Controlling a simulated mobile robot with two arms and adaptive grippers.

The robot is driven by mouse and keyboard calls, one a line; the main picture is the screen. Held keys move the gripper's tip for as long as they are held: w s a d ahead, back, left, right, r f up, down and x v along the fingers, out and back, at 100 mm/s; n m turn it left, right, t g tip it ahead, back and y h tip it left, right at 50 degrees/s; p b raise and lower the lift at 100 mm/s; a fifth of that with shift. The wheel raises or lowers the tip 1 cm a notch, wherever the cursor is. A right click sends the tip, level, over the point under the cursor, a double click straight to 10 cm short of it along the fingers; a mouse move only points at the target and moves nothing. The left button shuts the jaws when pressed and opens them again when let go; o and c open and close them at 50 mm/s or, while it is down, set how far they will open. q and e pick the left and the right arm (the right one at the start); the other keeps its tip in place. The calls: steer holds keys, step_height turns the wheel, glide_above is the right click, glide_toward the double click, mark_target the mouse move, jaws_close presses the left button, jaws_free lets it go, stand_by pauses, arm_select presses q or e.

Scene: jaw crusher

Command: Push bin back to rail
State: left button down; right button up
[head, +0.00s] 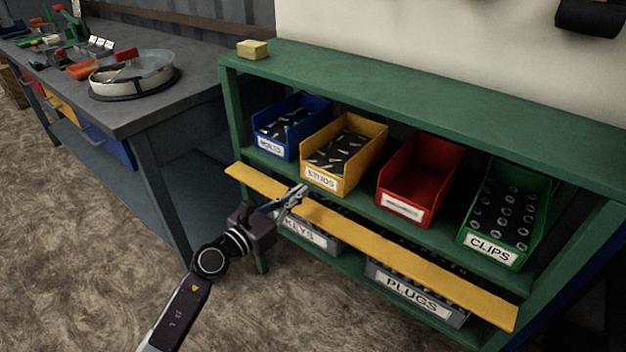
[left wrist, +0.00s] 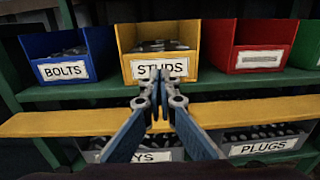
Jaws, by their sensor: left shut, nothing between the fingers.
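The yellow STUDS bin (head: 322,181) stands on the upper shelf of the green rack, between the blue BOLTS bin (head: 270,147) and a red bin (head: 403,213). It holds dark contents with light pieces. A yellow rail (head: 420,256) runs along the rack's front, below the bins. My left gripper (head: 302,189) is shut and empty, above the rail at the STUDS bin's front. In the left wrist view the fingertips (left wrist: 162,74) overlap the lower part of the STUDS label (left wrist: 160,68); whether they touch it I cannot tell. My right gripper is out of view.
A green CLIPS bin (head: 493,249) stands at the right of the upper shelf. Grey KEYS (head: 305,235) and PLUGS (head: 412,290) bins are on the lower shelf, partly behind the rail. A grey workbench (head: 190,105) stands at left. A yellow block (head: 253,49) lies on the rack top.

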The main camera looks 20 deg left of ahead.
mark_target(321, 176)
arm_select(q)
steer(key=x, duration=0.4)
steer(key=shift+w+d, duration=0.1)
steer(key=shift+w, duration=0.1)
steer(key=shift+x, duration=0.8)
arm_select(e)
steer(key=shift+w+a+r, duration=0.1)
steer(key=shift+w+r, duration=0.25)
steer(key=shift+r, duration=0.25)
arm_select(q)
steer(key=x, duration=0.2)
steer(key=shift+w+b, duration=0.3)
steer(key=shift+w, duration=0.1)
steer(key=shift+w+d, duration=0.2)
steer(key=shift+w, duration=0.15)
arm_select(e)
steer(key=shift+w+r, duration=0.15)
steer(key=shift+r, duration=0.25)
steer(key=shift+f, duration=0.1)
